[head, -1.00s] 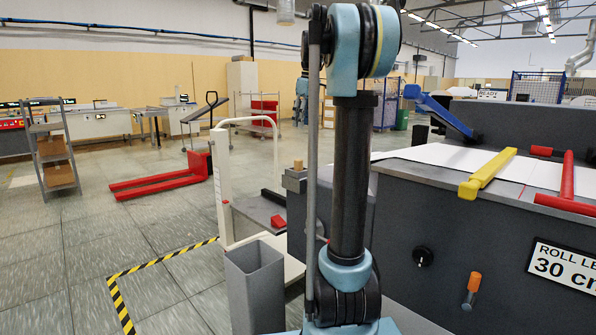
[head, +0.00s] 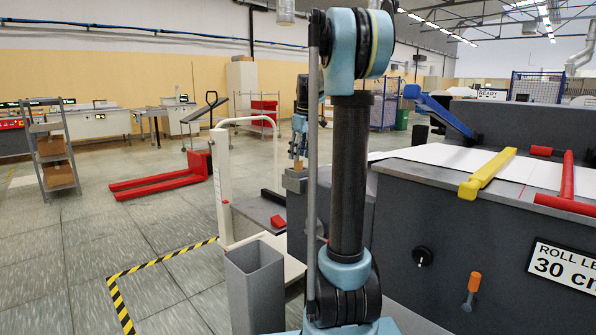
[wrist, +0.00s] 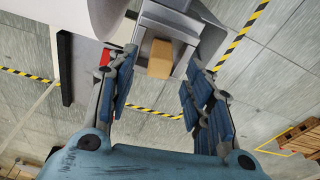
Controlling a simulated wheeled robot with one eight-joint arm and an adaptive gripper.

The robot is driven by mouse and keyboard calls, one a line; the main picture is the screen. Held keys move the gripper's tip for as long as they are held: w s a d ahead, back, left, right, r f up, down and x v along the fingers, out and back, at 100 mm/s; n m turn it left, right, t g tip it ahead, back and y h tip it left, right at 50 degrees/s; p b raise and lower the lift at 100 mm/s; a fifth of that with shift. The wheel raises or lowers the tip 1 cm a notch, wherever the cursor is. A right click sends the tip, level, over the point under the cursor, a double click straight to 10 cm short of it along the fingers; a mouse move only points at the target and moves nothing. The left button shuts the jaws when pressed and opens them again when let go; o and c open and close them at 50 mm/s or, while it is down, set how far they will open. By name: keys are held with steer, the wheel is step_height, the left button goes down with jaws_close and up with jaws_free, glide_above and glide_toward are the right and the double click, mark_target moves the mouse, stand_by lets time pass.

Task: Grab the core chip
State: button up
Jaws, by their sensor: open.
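The core chip (wrist: 160,58), a small tan-brown block, sits in a grey holder (wrist: 172,22) at the top middle of the wrist view. My gripper (wrist: 163,66) is open, with its blue-padded fingers on either side of the chip's line; I see no finger closed on it. In the head view my gripper (head: 298,153) is just above the grey holder (head: 293,181), beside my arm's dark upright link. The chip is mostly hidden by the gripper there.
A large grey machine (head: 450,220) with a white web fills the right. A white-framed lift cart (head: 222,185) and a grey bin (head: 255,285) stand left of my arm. A red pallet jack (head: 165,182) is farther back. Open floor lies left.

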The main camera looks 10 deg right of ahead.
mark_target(298, 167)
steer(key=shift+w+a+f, duration=0.1)
steer(key=shift+w+f, duration=0.05)
steer(key=shift+f, duration=0.55)
steer(key=shift+w+f, duration=0.1)
steer(key=shift+f, duration=0.55)
steer(key=c, duration=1)
